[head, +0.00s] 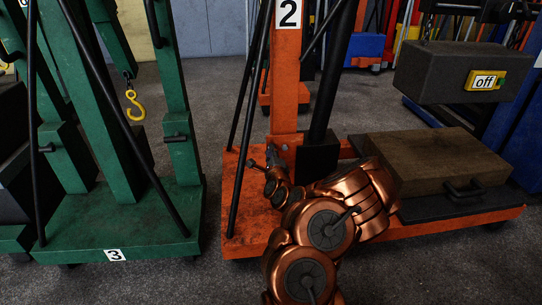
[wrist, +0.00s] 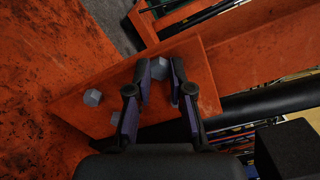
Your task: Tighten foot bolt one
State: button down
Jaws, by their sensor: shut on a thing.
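In the wrist view, a grey hex-headed bolt (wrist: 160,68) sits on an orange foot plate (wrist: 205,85). My gripper (wrist: 161,75) has its two dark fingers on either side of this bolt head and is shut on it. Two more grey bolts stand on the same plate, one (wrist: 92,97) to the left and one (wrist: 115,118) nearer the left finger. I see no number on any bolt.
The orange base (head: 450,225) carries a brown block (head: 435,160) with a handle. A dark box (head: 445,75) labelled "off" hangs above it. A black cylinder (head: 328,90) stands right of the post. A green frame (head: 125,232) marked 3 is at left, with grey floor between.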

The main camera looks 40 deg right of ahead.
jog(key=shift+m, duration=0.6)
jog(key=c, duration=1)
grip_release()
jog(key=shift+c, duration=0.2)
jog(key=shift+r, duration=0.15)
notch_tip(320, 180, up, 10)
